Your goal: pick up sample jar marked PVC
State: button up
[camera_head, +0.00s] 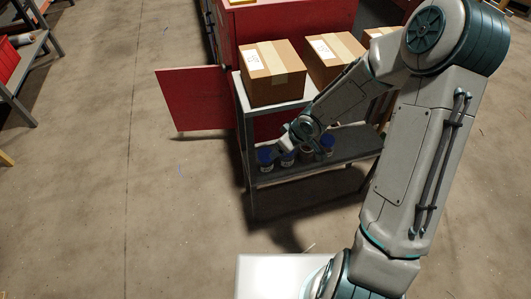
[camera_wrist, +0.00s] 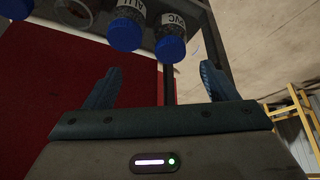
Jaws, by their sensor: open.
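The sample jar marked PVC (camera_wrist: 172,46) shows upside down at the top of the wrist view, with a blue lid and a white label. It appears to be the leftmost blue-lidded jar (camera_head: 265,158) on the lower shelf in the head view, where labels are too small to read. A jar marked ALU (camera_wrist: 125,32) stands beside it. My gripper (camera_wrist: 161,68) is open and empty, its fingers spread wide. The PVC jar is beyond the fingertips, apart from them. In the head view my gripper (camera_head: 284,144) is at the jars, partly hiding them.
The jars stand on a grey shelf unit (camera_head: 310,170) with cardboard boxes (camera_head: 272,75) on top. Another blue-lidded jar (camera_head: 327,146) stands farther right. A red cabinet (camera_head: 285,25) is behind, its red door panel (camera_head: 193,98) open to the left. Floor at left is clear.

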aim_at(266, 153)
jog(key=shift+n+y, duration=0.3)
jog(key=shift+y, duration=0.2)
jog(key=b+x, duration=0.1)
jog(key=x, duration=0.2)
jog(key=a+b+x, duration=0.1)
jog(key=b+x, duration=0.1)
jog(key=x, duration=0.1)
jog(key=b+x, duration=0.2)
jog(key=x, duration=0.1)
jog(key=shift+w+a+r, duration=0.15)
jog(key=shift+a, duration=0.2)
jog(key=b+x, duration=0.3)
jog(key=x, duration=0.2)
jog(key=shift+d, duration=0.1)
jog(key=c, duration=1.1)
